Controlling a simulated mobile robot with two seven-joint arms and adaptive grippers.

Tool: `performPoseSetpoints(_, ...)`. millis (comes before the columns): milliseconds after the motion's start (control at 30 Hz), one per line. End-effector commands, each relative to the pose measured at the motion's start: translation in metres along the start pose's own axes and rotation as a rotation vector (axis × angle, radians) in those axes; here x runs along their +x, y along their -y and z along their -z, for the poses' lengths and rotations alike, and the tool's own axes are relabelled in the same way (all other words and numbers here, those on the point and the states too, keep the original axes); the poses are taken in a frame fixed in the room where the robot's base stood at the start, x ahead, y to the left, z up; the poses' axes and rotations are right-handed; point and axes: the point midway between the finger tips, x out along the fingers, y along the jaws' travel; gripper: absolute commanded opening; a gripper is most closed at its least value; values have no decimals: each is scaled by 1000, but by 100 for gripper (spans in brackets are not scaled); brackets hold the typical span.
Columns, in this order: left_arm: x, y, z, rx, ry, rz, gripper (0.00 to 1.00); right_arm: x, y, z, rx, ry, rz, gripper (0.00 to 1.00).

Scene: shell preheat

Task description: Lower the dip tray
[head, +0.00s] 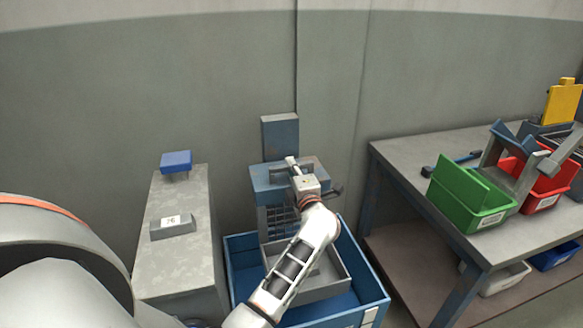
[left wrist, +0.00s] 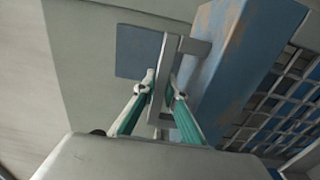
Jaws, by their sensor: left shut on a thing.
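The dip tray appears to be the hanging wire grid (head: 282,220) below a blue crosspiece (head: 262,177) in the head view. The grid also shows at the right of the left wrist view (left wrist: 280,105), beside a worn blue beam (left wrist: 235,65). My left gripper (head: 303,176) reaches over the crosspiece. In the left wrist view its teal-padded fingers (left wrist: 164,90) are shut on a grey bar handle (left wrist: 171,62) in front of the blue beam. The arm hides part of the grid and what lies below it. My right gripper is not in view.
A grey open-topped basin (head: 338,272) sits in a blue tub (head: 236,262) under the grid. A grey block (head: 180,262) with a labelled holder (head: 172,228) stands on the left. A bench (head: 405,165) with green (head: 465,200) and red bins stands on the right.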

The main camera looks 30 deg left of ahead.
Motion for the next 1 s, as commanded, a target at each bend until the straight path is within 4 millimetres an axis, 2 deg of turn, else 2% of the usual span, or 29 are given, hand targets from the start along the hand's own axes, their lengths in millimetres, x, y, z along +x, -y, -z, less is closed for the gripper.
performPoseSetpoints(33,-2,19,1,3,0,16,0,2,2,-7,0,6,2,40)
performPoseSetpoints(267,-3,72,2,8,-1,22,0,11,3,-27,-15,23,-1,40)
performPoseSetpoints(500,-5,143,3,13,-1,25,0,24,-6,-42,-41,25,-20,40)
performPoseSetpoints(700,-6,194,3,14,-1,25,0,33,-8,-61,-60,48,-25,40)
performPoseSetpoints(800,-6,214,3,12,-1,24,0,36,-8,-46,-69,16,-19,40)
performPoseSetpoints(1000,-6,241,2,10,-1,20,0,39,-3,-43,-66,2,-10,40)
